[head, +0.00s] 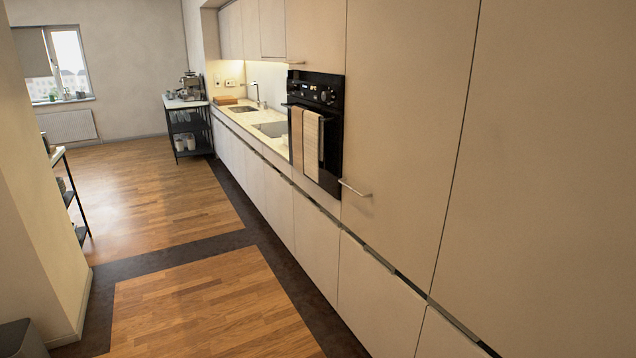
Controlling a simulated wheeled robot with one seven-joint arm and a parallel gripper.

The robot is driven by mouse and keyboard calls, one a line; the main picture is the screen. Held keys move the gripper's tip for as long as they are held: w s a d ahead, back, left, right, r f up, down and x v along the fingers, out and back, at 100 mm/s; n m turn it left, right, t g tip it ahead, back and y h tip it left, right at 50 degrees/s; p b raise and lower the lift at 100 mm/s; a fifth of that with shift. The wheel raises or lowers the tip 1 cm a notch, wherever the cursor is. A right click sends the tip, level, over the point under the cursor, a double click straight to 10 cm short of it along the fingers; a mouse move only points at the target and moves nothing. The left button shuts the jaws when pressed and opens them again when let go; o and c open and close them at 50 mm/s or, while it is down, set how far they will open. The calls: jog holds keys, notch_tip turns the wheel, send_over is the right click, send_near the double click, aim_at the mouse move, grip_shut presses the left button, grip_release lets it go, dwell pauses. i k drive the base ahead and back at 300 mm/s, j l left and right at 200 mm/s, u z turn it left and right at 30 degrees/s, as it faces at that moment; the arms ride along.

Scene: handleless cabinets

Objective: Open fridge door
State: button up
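A row of flat beige cabinet fronts runs along the right side of the head view. A tall closed panel (405,110) right of the oven carries a short metal bar handle (354,188) low at its left edge. Another tall closed panel (550,180) fills the far right, with no handle visible on it. Nothing marks which panel is the fridge door; both are flush and shut. My gripper is not in view.
A black built-in oven (329,119) with a hanging towel (310,137) is beyond the handled panel. Lower cabinets (317,240) line the right. The wooden floor (185,210) is clear. A wall (40,180) and shelf (71,194) are at left.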

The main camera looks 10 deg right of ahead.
aim_at(409, 62)
jog(key=i+l+u, duration=0.1)
jog(key=i+u, duration=0.35)
jog(key=i+l+u, duration=0.4)
jog(key=i, duration=0.15)
jog(key=i+l+u, duration=1.05)
jog(key=l+u, duration=0.25)
jog(key=l, duration=0.2)
